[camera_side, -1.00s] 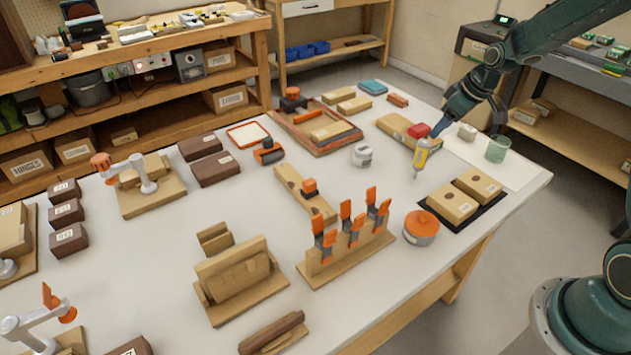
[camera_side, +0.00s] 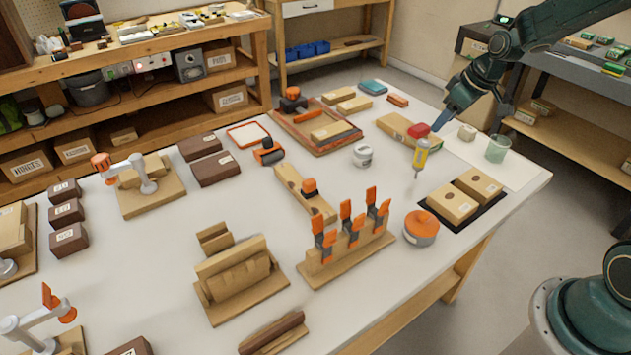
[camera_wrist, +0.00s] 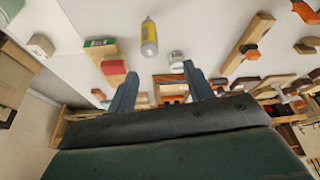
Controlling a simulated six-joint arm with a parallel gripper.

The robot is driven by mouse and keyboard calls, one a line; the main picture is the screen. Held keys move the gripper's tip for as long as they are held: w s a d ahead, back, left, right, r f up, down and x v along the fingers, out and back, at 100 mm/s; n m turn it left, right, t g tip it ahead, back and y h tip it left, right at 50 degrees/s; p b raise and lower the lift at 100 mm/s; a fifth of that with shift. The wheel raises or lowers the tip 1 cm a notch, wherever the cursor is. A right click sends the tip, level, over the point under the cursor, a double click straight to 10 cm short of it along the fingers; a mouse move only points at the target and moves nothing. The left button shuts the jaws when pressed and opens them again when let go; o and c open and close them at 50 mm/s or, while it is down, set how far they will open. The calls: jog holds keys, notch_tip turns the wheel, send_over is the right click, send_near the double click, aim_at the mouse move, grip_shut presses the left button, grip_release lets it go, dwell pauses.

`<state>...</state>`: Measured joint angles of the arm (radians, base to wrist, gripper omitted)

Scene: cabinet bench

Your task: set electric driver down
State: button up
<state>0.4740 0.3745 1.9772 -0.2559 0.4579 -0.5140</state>
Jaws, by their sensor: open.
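The electric driver appears to be the yellow-and-grey tool (camera_side: 421,155) on the white bench top at the right, with its thin tip pointing toward the front. In the wrist view the yellow-and-grey tool (camera_wrist: 149,42) lies beyond the fingertips, apart from them. My gripper (camera_side: 438,120) is above and behind it in the side view. In the wrist view my gripper (camera_wrist: 158,72) shows two spread fingers with nothing held between them.
A wooden bar (camera_side: 398,127) and a red block (camera_side: 418,130) are close behind the tool. A white jar (camera_side: 362,155) stands to its left, a green cup (camera_side: 497,148) to its right. Two boxes (camera_side: 465,194) sit on a black mat in front.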

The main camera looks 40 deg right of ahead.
jog(key=s+a+r, duration=1.1)
jog(key=r, duration=0.1)
jog(key=s+a+r+m, duration=0.1)
jog(key=s+a, duration=0.1)
jog(key=s, duration=0.5)
jog(key=s+a+m+t, duration=0.1)
jog(key=s+a, duration=0.1)
jog(key=s, duration=0.6)
jog(key=shift+s+a+r+h, duration=0.15)
jog(key=shift+a+r+h, duration=0.15)
jog(key=shift+a+r, duration=0.1)
